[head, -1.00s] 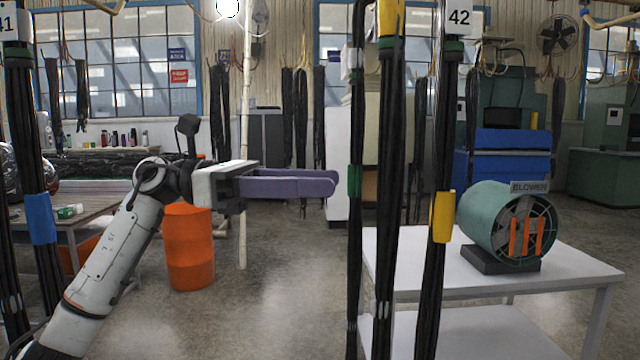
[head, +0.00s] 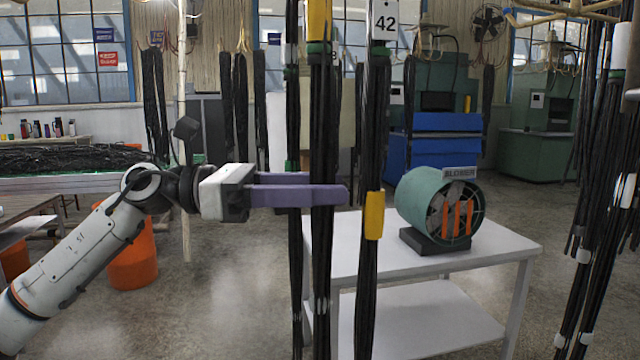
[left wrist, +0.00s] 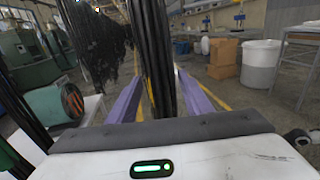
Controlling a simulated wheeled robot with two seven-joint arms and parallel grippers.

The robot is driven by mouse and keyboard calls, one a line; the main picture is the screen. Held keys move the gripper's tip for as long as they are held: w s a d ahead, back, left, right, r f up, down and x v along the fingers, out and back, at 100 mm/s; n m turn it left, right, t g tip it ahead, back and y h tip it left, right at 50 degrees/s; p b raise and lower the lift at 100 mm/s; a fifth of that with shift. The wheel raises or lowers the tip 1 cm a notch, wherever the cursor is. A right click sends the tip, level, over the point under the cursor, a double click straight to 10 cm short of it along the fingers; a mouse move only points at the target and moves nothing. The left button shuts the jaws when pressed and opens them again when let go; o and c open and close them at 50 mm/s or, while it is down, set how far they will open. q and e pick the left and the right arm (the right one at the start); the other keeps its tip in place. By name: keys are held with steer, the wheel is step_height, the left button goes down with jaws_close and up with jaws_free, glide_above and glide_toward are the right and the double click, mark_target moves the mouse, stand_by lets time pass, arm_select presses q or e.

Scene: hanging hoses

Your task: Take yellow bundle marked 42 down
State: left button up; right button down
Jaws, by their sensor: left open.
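The white tag marked 42 (head: 384,20) is at the top of a black hose bundle (head: 369,130) with a yellow band (head: 374,215) in the head view. Left of it hangs a thicker black bundle (head: 322,110) with a yellow band (head: 318,18) high up. A thinner bundle (head: 294,110) hangs further left. My left gripper (head: 345,190) is open, its purple fingers level at the thicker bundle, tips just left of the 42-tagged one. In the left wrist view a black bundle (left wrist: 152,50) stands between the spread fingers (left wrist: 160,95). My right gripper is out of view.
A white table (head: 500,250) with a green blower (head: 440,205) stands behind the bundles on the right. More black hoses (head: 600,180) hang at the right edge. An orange barrel (head: 133,255) stands behind my left arm. Open floor lies between barrel and table.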

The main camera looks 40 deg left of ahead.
arm_select(q)
jaws_close()
stand_by(1.3)
stand_by(0.4)
stand_by(1.6)
steer(key=shift+r, duration=0.15)
